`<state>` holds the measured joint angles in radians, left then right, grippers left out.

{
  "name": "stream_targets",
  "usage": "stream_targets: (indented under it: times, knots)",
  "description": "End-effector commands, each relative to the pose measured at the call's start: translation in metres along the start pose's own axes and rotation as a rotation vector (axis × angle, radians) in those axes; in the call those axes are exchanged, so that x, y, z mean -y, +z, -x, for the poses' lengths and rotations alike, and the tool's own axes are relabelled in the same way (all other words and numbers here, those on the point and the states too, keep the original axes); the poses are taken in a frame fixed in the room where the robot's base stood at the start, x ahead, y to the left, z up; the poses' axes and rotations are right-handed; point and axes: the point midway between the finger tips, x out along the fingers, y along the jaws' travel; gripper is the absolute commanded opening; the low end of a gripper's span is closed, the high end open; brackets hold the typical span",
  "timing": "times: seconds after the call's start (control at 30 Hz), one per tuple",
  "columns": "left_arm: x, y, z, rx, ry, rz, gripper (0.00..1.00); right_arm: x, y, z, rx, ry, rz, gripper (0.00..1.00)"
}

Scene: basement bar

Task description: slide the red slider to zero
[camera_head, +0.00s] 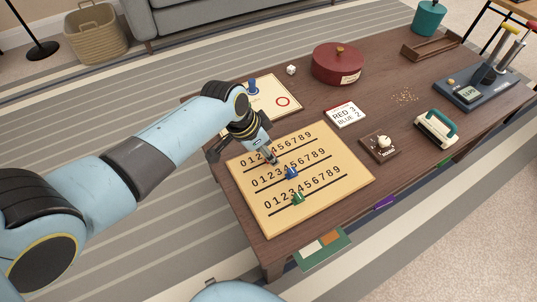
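A pale wooden board (335,198) lies on the near left part of the brown table. It carries three rows of the digits 0 to 9, each above a dark slot. A blue slider (292,172) is on the middle slot, and a green slider (298,197) is on the nearest slot. I cannot make out the red slider; my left gripper covers part of the far row, near its low digits. My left gripper (270,157) points down at the far slot. Its fingers are too small and covered to tell whether they hold anything. My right gripper is out of view.
A card (345,114) reading "RED 3 BLUE 2" lies beyond the board. A game sheet (273,98) with a blue pawn, a red lidded box (338,64), a small dark box (380,147) and a green-handled device (436,130) stand around it.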

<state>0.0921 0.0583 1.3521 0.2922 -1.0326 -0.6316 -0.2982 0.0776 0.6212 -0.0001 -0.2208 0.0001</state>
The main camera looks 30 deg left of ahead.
Motion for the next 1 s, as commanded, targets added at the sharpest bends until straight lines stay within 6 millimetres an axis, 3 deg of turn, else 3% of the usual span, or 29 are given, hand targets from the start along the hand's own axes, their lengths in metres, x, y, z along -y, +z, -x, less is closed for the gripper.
stream_targets:
  times: [0.37, 0.73, 1.0]
  knots:
    - [0.0001, -0.0010, -0.0082, -0.002, -0.001, 0.000, 0.45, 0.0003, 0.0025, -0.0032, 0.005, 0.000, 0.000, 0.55]
    - [0.0001, -0.0007, -0.0081, -0.001, -0.001, 0.000, 0.00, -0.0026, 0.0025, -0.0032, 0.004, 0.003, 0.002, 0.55]
    - [0.0001, -0.0005, -0.0081, -0.001, -0.001, 0.000, 0.00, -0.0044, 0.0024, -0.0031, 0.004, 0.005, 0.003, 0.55]
